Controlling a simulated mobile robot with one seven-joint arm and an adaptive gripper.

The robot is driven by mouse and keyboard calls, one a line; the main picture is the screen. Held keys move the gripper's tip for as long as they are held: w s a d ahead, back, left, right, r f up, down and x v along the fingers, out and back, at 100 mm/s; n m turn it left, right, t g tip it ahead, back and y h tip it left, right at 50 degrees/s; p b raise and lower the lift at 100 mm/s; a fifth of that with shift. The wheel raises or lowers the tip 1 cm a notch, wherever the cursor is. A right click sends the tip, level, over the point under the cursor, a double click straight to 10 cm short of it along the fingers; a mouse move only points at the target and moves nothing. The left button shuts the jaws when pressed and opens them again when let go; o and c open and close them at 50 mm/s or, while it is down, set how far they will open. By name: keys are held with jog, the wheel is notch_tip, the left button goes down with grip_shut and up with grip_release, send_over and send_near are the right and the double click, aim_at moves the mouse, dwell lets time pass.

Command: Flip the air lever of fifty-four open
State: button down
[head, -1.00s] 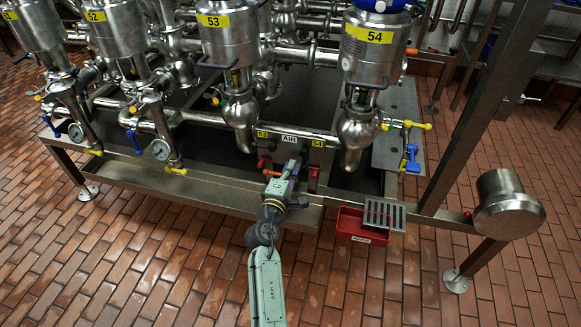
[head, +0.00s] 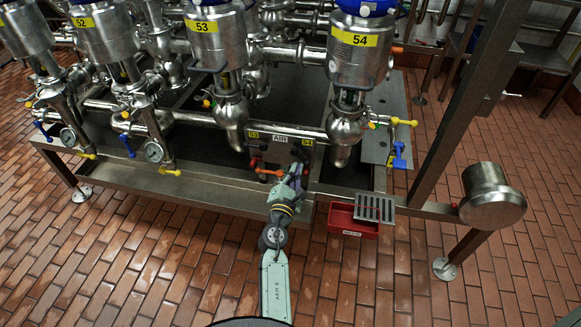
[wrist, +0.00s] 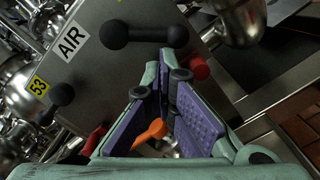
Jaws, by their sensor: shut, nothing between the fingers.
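The steel air panel (head: 281,152) has a yellow 53 label at its left, an AIR label (head: 280,139) in the middle and a yellow 54 label (head: 307,142) at its right. My gripper (wrist: 165,72) is shut and empty, in front of the panel's right half, under the 54 label in the head view (head: 299,167). In the wrist view a black double-knobbed handle (wrist: 145,33) lies just beyond the fingertips, with a red part (wrist: 198,68) to their right. An orange lever (wrist: 150,132) shows behind the fingers; it points sideways in the head view (head: 268,172). Contact cannot be told.
Valve 54 (head: 358,50) stands above and right of the panel. A yellow handle (head: 404,122) and a blue handle (head: 399,157) stick out beside it. A red tray (head: 341,220) and a grate (head: 374,208) sit right of my arm. A steel post (head: 455,110) rises further right.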

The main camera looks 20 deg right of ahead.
jog(key=shift+s+d+r+n+p, duration=0.15)
jog(key=shift+s+d+n+p, duration=0.15)
jog(key=shift+d+n, duration=0.25)
dwell(0.4)
